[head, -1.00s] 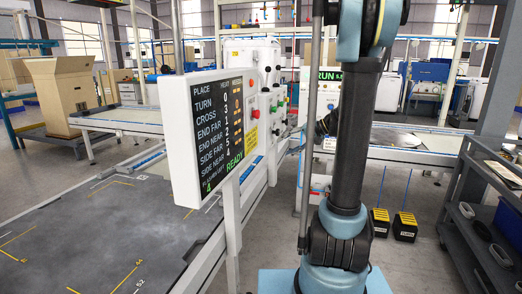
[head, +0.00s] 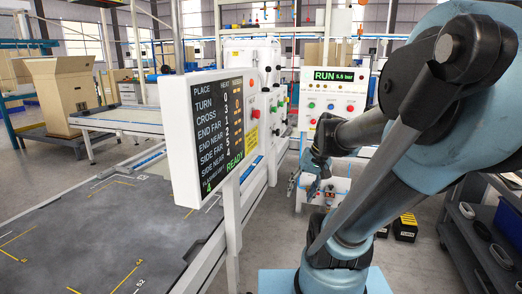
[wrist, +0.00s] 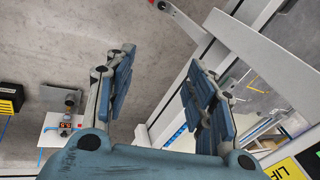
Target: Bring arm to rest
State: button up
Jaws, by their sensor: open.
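My arm (head: 395,150) is folded on the right of the head view, with its elbow high at the upper right and the forearm reaching back left. My gripper (head: 318,165) is small and dark in the head view, in front of the white control panel stand. In the wrist view my gripper (wrist: 155,95) has its two blue-padded fingers wide apart. Nothing is between them, and bare grey floor shows beyond.
The control panel (head: 333,105) reads RUN. A grey cart (head: 480,240) is at right. A white frame (wrist: 220,55) runs close to the right finger in the wrist view.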

jog(key=s+d+f+n+h, duration=0.1)
jog(key=s+d+f+h, duration=0.2)
jog(key=s+d+f, duration=0.2)
jog(key=shift+s+d, duration=0.15)
jog(key=shift+s, duration=0.95)
